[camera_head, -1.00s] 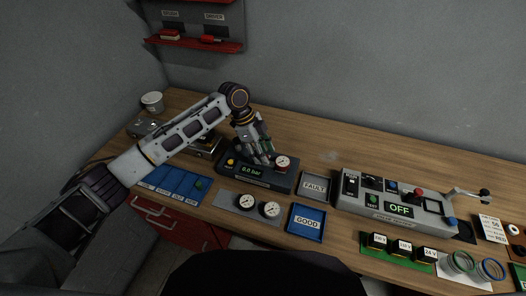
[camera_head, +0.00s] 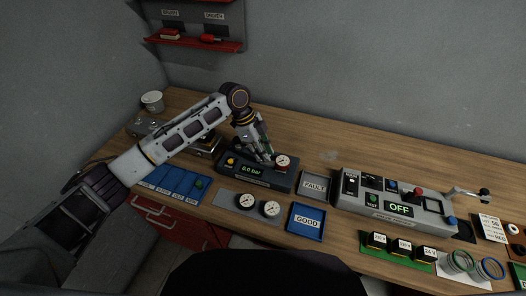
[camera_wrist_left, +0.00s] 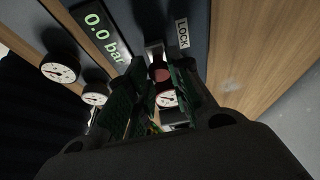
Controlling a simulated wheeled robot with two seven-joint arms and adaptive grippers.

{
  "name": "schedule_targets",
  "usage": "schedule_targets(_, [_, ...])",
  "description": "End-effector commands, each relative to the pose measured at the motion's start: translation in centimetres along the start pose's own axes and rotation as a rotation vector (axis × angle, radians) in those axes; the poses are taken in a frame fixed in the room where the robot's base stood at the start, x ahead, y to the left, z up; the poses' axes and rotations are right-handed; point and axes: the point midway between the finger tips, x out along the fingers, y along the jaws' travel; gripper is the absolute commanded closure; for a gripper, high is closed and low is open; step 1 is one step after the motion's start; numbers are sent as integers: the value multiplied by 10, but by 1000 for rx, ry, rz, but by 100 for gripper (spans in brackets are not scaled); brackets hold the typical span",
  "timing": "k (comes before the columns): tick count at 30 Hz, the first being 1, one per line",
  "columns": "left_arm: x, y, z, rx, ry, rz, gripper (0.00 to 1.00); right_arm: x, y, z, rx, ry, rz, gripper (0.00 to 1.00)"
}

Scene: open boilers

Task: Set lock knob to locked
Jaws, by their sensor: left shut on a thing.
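The dark test unit (camera_head: 233,176) stands on the bench, and its green display (camera_head: 252,170) reads 0.0 bar. In the left wrist view the LOCK label (camera_wrist_left: 182,34) is on the unit beside a dark reddish knob (camera_wrist_left: 160,72). My left gripper (camera_head: 266,157) reaches down to the unit just left of the gauge. In the left wrist view its green-padded fingers (camera_wrist_left: 158,88) are shut on the knob. The fingers partly hide the knob, and I cannot tell its setting. My right gripper is not in view.
Two loose gauges (camera_head: 258,206) lie on a grey mat in front of the unit. A FAULT tray (camera_head: 314,186) and a blue GOOD tray (camera_head: 307,222) are to its right. A grey control box (camera_head: 394,208) stands further right. The bench behind the unit is clear.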

Motion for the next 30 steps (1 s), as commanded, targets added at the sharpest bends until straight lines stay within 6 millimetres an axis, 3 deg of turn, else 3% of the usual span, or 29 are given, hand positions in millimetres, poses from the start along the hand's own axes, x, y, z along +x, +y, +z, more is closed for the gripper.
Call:
schedule_targets(9, [2,0,-8,0,1,2,100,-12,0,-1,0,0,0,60])
schedule_targets(20, [4,0,-11,3,4,2,100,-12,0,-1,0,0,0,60])
schedule_targets(21, [4,0,-11,3,5,2,75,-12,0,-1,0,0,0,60])
schedule_targets(26, [4,0,-10,3,3,1,56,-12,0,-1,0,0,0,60])
schedule_targets(30, [4,0,-9,1,2,1,56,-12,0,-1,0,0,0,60])
